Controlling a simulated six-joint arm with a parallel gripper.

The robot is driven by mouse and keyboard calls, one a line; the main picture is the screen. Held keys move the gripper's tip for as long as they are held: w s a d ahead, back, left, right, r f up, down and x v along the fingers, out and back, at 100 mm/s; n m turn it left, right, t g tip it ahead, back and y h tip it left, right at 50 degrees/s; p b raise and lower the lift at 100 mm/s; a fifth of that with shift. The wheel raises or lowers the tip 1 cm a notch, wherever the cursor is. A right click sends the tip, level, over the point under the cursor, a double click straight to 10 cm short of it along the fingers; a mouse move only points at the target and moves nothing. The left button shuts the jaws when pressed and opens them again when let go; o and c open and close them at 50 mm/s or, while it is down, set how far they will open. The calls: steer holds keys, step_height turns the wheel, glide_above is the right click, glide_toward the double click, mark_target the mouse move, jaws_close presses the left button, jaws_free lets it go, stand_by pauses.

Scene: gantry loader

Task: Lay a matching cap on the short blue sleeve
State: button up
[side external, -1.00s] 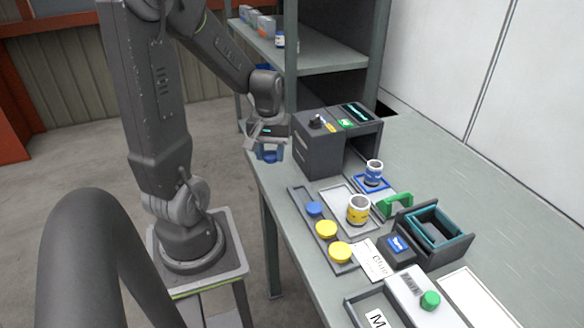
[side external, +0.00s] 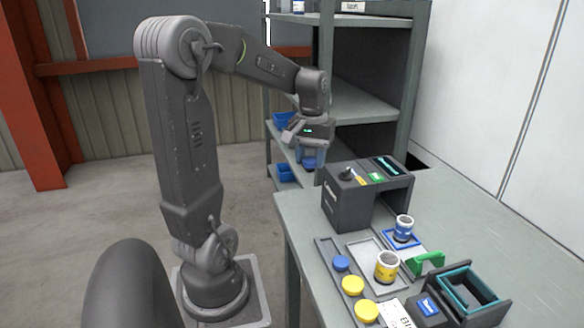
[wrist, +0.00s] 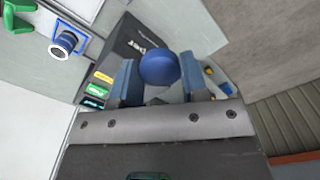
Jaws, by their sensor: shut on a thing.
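My gripper (side external: 311,160) is shut on a blue round cap (wrist: 159,68), which sits between its two blue fingers in the wrist view. The held cap also shows low between the fingers in the side view (side external: 309,164). The blue sleeve (side external: 403,229) stands upright on a blue-edged plate, right of the dark box and well away from my gripper. Its open top shows at the upper left of the wrist view (wrist: 66,42).
A dark box with a raised top (side external: 345,203) stands between my gripper and the sleeve. A yellow sleeve (side external: 387,268) stands on a grey tray near a green handle-shaped piece (side external: 428,262). A teal-lined bin (side external: 490,291) is nearer. A shelf rack (side external: 368,105) rises behind.

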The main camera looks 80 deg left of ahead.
steer(key=w+d+m, duration=0.3)
steer(key=w, duration=1)
steer(key=m, duration=0.2)
glide_above(403, 230)
steer(key=w+a, duration=0.1)
steer(key=a, duration=0.1)
step_height(403, 230, down, 6)
steer(key=shift+w+d+f, duration=0.1)
steer(key=shift+f, duration=1.35)
steer(key=shift+w+d+f, duration=0.1)
steer(key=shift+f, duration=1.35)
steer(key=shift+f, duration=0.35)
steer(key=o, duration=1)
steer(key=shift+o, duration=0.2)
